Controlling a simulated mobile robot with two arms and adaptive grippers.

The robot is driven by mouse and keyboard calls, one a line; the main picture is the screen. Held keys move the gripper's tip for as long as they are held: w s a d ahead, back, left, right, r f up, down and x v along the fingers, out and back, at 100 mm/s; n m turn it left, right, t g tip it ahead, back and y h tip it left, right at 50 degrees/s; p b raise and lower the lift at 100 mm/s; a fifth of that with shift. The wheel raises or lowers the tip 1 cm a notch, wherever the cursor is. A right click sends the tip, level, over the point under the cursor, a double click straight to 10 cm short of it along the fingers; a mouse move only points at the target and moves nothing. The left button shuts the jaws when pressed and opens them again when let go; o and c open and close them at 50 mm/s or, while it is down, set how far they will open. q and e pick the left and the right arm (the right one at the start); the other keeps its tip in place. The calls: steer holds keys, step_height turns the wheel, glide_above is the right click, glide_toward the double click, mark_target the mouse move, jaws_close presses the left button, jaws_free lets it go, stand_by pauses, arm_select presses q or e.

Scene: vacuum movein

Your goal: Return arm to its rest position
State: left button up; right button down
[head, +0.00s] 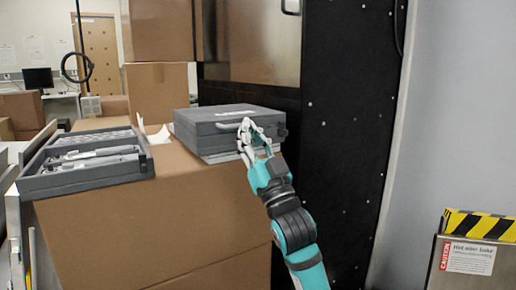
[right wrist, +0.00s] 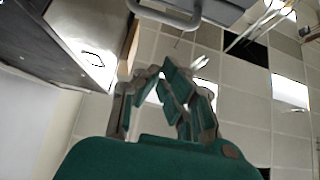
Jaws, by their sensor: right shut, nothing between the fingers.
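My right arm, teal and dark grey, reaches up from the bottom of the head view. Its right gripper (head: 246,130) is shut and empty in front of the closed grey case (head: 210,118). Whether the fingers touch the case cannot be told. In the right wrist view the gripper's fingers (right wrist: 168,78) are folded together with nothing held. A grey handle (right wrist: 165,17) shows beyond them at the top. My left gripper is in neither view.
The closed case and an open grey tray of tools (head: 38,183) lie on a large cardboard box (head: 170,225). More boxes (head: 158,92) are stacked behind. A black panel (head: 345,130) stands to the right. A metal unit with a caution label (head: 468,258) is at lower right.

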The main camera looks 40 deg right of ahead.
steer(key=v, duration=0.4)
steer(key=shift+w+f, duration=0.1)
steer(key=shift+f, duration=0.1)
steer(key=shift+f, duration=0.1)
